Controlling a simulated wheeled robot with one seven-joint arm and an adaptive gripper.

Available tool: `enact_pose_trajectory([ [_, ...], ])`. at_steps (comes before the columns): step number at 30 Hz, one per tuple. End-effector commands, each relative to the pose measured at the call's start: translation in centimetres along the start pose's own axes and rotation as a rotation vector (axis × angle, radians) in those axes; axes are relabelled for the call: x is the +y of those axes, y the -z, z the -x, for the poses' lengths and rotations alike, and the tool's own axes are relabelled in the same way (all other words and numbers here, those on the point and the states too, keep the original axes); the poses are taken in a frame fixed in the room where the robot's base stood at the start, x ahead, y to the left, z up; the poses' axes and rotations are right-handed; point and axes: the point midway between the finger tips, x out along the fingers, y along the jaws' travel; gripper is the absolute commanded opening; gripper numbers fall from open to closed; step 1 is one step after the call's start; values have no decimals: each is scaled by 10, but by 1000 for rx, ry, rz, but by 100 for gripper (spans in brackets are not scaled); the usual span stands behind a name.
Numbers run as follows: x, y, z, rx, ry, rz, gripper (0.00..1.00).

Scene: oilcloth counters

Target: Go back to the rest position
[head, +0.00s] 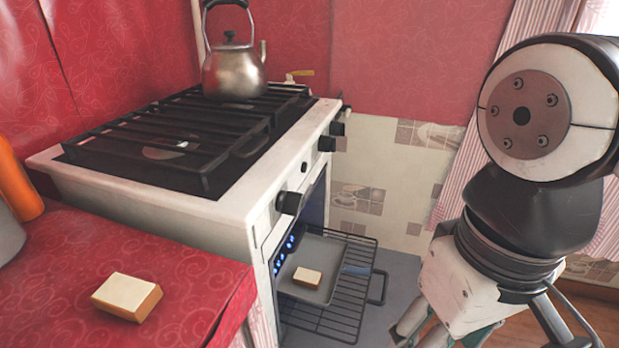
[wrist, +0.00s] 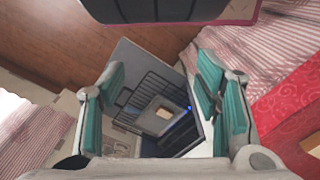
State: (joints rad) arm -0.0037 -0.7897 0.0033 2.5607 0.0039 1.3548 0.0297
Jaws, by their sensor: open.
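My gripper (wrist: 163,103) is open in the wrist view, with teal pads spread wide and nothing between them. In the head view my arm stands at the right, and its gripper is mostly cut off by the bottom edge. The oven below the stove (head: 235,190) is open, with its wire rack (head: 340,310) pulled out. A grey tray (head: 325,258) lies on the rack with a pale bread-like block (head: 307,277) on it. The tray and block also show beyond my fingers in the wrist view, apart from them.
A second similar block (head: 127,296) lies on the red oilcloth counter (head: 190,270) at the left. A metal kettle (head: 233,68) stands on the stove's black grate (head: 175,140). Orange and grey items are cut off at the left edge. Striped curtains (head: 470,130) hang behind my arm.

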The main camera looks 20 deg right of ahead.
Motion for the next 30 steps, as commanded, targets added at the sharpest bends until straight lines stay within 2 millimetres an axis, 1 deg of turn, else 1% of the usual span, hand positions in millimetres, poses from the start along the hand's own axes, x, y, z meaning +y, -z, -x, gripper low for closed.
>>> enact_pose_trajectory([
  [16,0,0,0,1,1,-2,58],
  [17,0,1,4,3,1,-1,58],
  [18,0,3,13,10,2,-1,58],
  [26,0,11,53,52,2,2,58],
  [29,0,14,73,75,1,4,58],
  [30,0,15,83,84,1,4,58],
])
